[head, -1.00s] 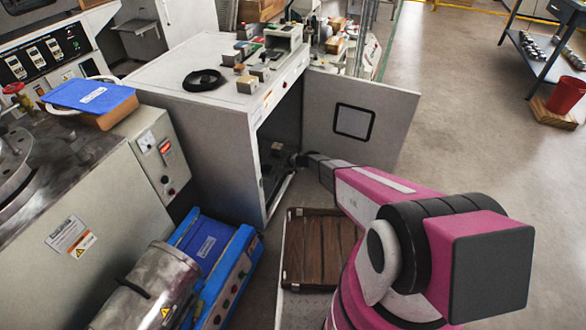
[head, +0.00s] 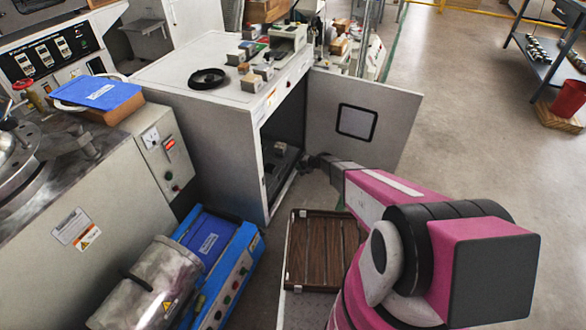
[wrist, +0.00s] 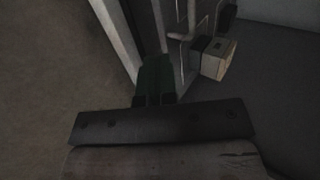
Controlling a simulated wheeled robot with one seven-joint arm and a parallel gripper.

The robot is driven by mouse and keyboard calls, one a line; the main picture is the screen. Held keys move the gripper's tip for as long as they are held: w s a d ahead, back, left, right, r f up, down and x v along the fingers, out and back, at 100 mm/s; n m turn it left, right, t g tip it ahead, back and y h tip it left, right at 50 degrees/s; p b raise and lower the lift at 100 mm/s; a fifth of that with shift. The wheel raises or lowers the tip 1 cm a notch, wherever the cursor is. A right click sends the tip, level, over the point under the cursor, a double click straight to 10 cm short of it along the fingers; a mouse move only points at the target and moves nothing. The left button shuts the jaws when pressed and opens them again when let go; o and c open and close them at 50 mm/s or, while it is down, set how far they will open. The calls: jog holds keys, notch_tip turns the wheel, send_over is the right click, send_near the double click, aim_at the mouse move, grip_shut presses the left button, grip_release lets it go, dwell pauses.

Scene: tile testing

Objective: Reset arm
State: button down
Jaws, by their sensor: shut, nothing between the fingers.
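My pink and black arm reaches from the lower right toward the open front of the white cabinet (head: 225,145). Its far end is beside the opening, in front of the open door (head: 388,130). In the wrist view my gripper (wrist: 155,68) shows as two dark green fingers close together, shut and empty. Beside them is the pale upright edge of the cabinet. A small tan and grey block (wrist: 215,60) sits on the dark surface to the right of the fingers, apart from them. The fingertips are hard to make out in the head view.
A brown slatted wooden tray (head: 297,268) lies below the arm. A blue machine (head: 235,275) with a metal cylinder stands left of it. Small blocks and a black ring (head: 207,77) sit on the cabinet top. The floor (head: 460,130) right of the door is clear.

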jog(key=v, duration=0.8)
jog(key=s+d+r+n+g+h, duration=0.1)
jog(key=s+d+r+h, duration=0.2)
jog(key=s+d+r, duration=0.3)
jog(key=s+d+r+n+g+h, duration=0.1)
jog(key=s+d+r+h, duration=0.2)
jog(key=s+r, duration=1.3)
jog(key=s+d+r+n+g+h, duration=0.1)
jog(key=s+d+r+h, duration=0.3)
jog(key=s+d+r, duration=0.5)
notch_tip(320, 180, up, 6)
jog(key=shift+s+d+r+n, duration=0.1)
jog(key=shift+s+d+n, duration=0.2)
jog(key=shift+s, duration=0.9)
